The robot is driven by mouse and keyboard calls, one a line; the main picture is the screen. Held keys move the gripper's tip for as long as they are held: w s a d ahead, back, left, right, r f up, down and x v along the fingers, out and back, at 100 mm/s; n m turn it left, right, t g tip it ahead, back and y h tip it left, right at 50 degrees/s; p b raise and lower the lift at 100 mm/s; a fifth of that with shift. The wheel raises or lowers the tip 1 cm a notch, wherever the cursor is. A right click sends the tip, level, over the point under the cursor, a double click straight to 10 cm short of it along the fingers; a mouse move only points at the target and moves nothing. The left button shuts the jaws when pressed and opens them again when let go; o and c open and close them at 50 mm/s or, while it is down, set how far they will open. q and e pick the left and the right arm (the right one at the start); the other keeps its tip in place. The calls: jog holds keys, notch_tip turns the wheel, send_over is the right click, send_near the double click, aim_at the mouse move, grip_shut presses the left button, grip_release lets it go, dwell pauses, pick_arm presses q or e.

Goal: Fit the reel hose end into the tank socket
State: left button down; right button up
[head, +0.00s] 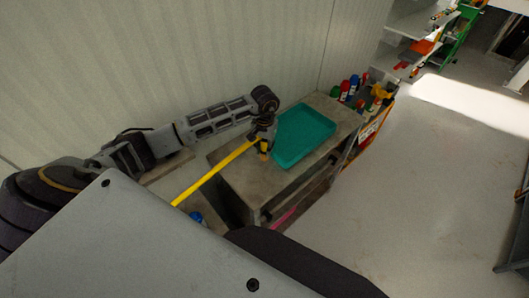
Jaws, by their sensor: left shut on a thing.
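My left arm reaches in from the left, and its gripper (263,151) points down over the grey bench. It is shut on the end of a yellow hose (215,174). The hose runs straight from the gripper down to the lower left, where my own body hides the rest. The small end piece at the jaws is too small to make out. I cannot pick out the tank socket or the reel in this view. My right gripper is not in view.
A teal tray (306,136) lies on the bench (236,180) just right of the gripper. A pale wall (150,60) rises behind. The floor (430,190) to the right is clear.

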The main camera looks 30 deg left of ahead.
aim_at(264, 152)
pick_arm(q)
jog(key=shift+f, duration=1.45)
jog(key=shift+f, duration=0.2)
jog(key=c, duration=1.5)
grip_release()
jog(key=shift+o, duration=0.2)
jog(key=shift+r, duration=0.1)
